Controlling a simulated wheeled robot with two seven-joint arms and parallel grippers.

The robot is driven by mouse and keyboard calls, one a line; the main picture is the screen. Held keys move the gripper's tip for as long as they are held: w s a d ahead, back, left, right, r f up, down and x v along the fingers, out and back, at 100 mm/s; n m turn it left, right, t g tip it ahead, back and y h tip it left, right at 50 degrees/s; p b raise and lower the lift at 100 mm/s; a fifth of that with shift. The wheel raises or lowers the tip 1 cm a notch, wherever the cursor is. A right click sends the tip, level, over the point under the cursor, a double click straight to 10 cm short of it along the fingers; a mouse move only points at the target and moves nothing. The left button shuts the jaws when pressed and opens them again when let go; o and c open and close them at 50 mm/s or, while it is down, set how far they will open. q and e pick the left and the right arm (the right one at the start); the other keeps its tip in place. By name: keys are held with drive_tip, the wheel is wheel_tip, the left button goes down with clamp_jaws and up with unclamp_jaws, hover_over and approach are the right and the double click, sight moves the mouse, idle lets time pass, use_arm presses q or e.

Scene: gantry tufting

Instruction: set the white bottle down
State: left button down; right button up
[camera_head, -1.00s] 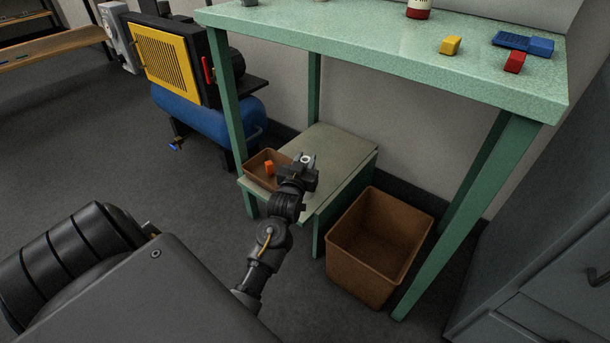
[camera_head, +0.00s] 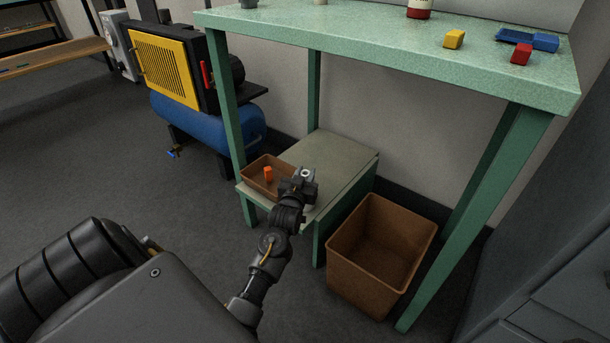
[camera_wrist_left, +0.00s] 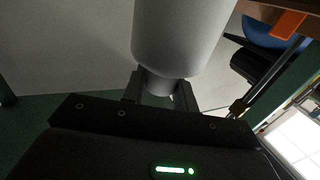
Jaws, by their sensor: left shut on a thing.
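The white bottle (camera_wrist_left: 180,35) fills the upper middle of the left wrist view, with its narrow neck between my left fingers. In the head view, only its pale round top (camera_head: 306,173) shows clearly between the fingers; most of the body is hidden behind my gripper. My left gripper (camera_head: 305,183) is shut on the bottle over the low grey-green shelf (camera_head: 334,158), just right of the brown tray (camera_head: 252,184). I cannot tell whether the bottle's base touches the shelf. My right gripper is not in view.
An orange block (camera_head: 268,173) is in the tray. A brown open bin (camera_head: 364,272) stands on the floor right of the shelf. The green table (camera_head: 380,40) is above, holding yellow, red and blue pieces; its legs flank the shelf. The shelf's back is clear.

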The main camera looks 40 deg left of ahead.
use_arm(q)
drive_tip(key=c, duration=1.1)
unclamp_jaws()
drive_tip(key=shift+f, duration=0.1)
